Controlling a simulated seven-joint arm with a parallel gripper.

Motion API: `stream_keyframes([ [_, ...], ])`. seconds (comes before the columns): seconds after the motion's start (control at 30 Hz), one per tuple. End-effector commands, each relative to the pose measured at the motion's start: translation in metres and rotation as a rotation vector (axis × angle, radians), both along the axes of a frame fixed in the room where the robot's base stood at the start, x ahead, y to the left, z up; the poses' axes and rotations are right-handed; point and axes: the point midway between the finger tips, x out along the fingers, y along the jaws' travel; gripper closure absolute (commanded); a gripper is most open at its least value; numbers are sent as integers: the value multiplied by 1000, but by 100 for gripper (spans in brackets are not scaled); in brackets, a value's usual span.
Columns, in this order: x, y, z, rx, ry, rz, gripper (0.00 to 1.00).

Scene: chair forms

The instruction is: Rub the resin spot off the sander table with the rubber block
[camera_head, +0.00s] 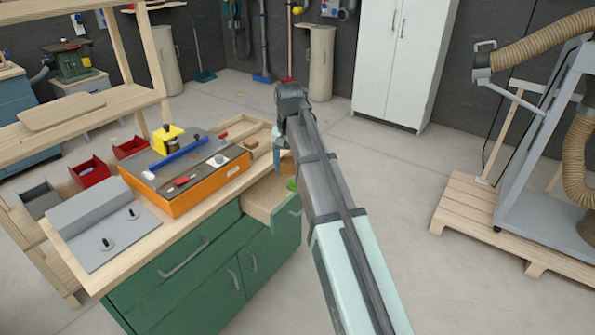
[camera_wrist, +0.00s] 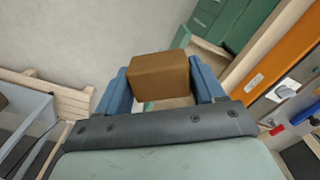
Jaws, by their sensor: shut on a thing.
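My gripper (camera_head: 281,158) is shut on a brown rubber block (camera_wrist: 160,76), seen between its two blue fingers in the wrist view. In the head view the block (camera_head: 288,165) is partly hidden by my arm. It is held in the air just right of the workbench, near an open drawer (camera_head: 262,205). The sander (camera_head: 196,192) is an orange box with a dark top, left of my gripper on the bench; its orange side (camera_wrist: 275,55) shows at the right of the wrist view. A pale patch with a dark mark (camera_head: 218,160) lies on its top. I cannot tell whether this is the resin spot.
A blue bar (camera_head: 175,157) and a red-handled item (camera_head: 182,180) lie on the sander top. Red bins (camera_head: 88,171) and a grey plate (camera_head: 100,230) are to the left. A wooden pallet (camera_head: 470,215) stands right; floor between is clear.

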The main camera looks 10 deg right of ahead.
Motion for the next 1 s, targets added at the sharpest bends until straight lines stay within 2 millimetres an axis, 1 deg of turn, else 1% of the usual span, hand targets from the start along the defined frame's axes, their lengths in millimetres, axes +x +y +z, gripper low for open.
stream_keyframes([
  [0.03,13,13,4,0,0,11,56],
  [0.17,37,44,6,-1,1,27,56],
  [0.27,59,72,7,-1,1,31,56],
  [0.4,94,117,5,-1,1,22,56],
  [0.47,108,136,4,-1,1,11,56],
  [0.5,118,149,3,-1,1,3,56],
  [0.57,133,168,2,-1,1,-15,56],
  [0.8,194,243,-2,-1,1,-138,56],
  [0.9,220,272,-4,0,0,-222,56],
  [1.0,242,293,-6,-1,0,-330,56],
])
